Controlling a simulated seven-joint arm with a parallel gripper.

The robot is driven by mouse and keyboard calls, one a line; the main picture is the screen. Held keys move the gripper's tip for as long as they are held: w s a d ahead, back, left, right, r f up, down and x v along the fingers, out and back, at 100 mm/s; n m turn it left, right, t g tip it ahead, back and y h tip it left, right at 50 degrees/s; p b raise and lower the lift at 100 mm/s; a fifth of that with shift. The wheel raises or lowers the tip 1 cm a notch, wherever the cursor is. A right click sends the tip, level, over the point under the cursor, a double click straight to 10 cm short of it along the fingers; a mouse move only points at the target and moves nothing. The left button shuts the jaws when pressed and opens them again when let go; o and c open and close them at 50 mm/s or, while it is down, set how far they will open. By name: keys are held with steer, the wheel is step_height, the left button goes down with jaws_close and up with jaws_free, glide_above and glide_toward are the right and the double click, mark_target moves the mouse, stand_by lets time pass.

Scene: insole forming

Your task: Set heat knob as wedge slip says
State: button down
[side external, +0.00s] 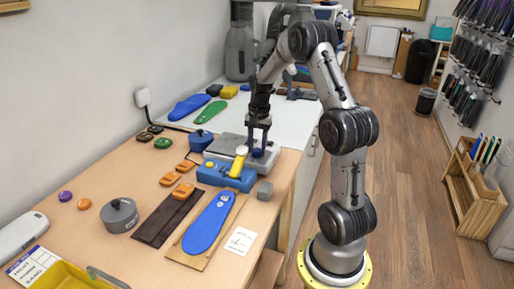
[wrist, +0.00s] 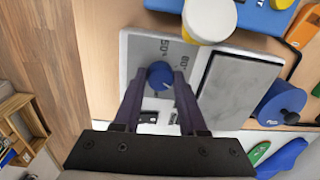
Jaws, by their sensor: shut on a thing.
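The blue heat knob (wrist: 160,74) stands on a grey control panel (wrist: 135,45) in the wrist view, with a pale mark on it. Printed figures show beside it, one like 50; the others are hard to read. My gripper (wrist: 160,80) is shut on the knob, one dark finger on each side. In the side view my gripper (side external: 259,146) points straight down at the right end of the grey heating unit (side external: 225,150). A white slip (side external: 240,241) with handwriting too small to read lies at the table's front edge, beside the blue insole (side external: 208,224).
Orange pieces (side external: 183,191), a dark strip (side external: 165,218) and a grey lidded pot (side external: 120,215) lie leftward.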

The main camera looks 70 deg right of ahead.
mark_target(259, 150)
stand_by(0.3)
steer(key=shift+c, duration=2.3)
jaws_free()
steer(key=shift+r, duration=0.1)
step_height(259, 150, up, 14)
steer(key=shift+s, duration=0.35)
steer(key=shift+f, duration=0.2)
